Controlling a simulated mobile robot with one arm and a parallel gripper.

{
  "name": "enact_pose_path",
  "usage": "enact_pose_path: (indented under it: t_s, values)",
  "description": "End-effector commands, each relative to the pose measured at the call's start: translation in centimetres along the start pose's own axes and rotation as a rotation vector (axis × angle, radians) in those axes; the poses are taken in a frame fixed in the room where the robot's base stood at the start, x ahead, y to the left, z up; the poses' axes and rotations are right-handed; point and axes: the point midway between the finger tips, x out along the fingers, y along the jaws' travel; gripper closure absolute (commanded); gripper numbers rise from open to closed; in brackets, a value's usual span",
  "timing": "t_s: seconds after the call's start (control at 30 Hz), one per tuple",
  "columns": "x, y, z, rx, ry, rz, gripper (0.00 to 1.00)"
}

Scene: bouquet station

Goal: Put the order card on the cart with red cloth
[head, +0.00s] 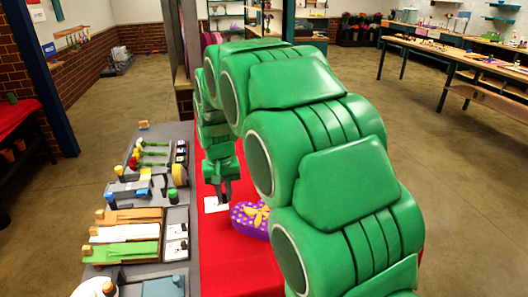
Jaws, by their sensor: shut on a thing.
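My green arm reaches across the view, and my gripper (222,195) points down over the red cloth (225,265) near its left edge. The gripper is shut on a small white card (212,206), which shows at the fingertips. I cannot tell whether the card touches the cloth. My arm also hides the right part of the cloth.
A grey table (180,216) adjoins the cloth on the left, with flowers, tools, and folded orange, white and green pieces (125,234). Another red-covered surface (12,114) stands at far left. Wooden workbenches (455,62) are at the back right. Open floor lies between.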

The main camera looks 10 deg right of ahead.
Motion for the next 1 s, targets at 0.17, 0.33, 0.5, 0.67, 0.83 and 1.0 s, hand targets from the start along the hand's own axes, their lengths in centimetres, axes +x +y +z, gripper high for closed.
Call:
enact_pose_path:
  t_s: [0.17, 0.33, 0.5, 0.67, 0.83, 1.0]
  values:
    - [-1.4, 5.6, 0.7, 0.008, 0.004, 0.000, 1.00]
    - [-2.2, 10.3, 1.9, 0.007, 0.001, -0.001, 1.00]
    - [-3.2, 14.9, 3.6, 0.008, 0.002, -0.001, 1.00]
    - [-4.0, 18.8, 5.4, 0.006, 0.003, 0.000, 1.00]
    - [-4.9, 22.7, 7.8, 0.006, 0.004, 0.000, 1.00]
    - [-5.5, 25.6, 10.0, 0.001, 0.003, -0.001, 1.00]
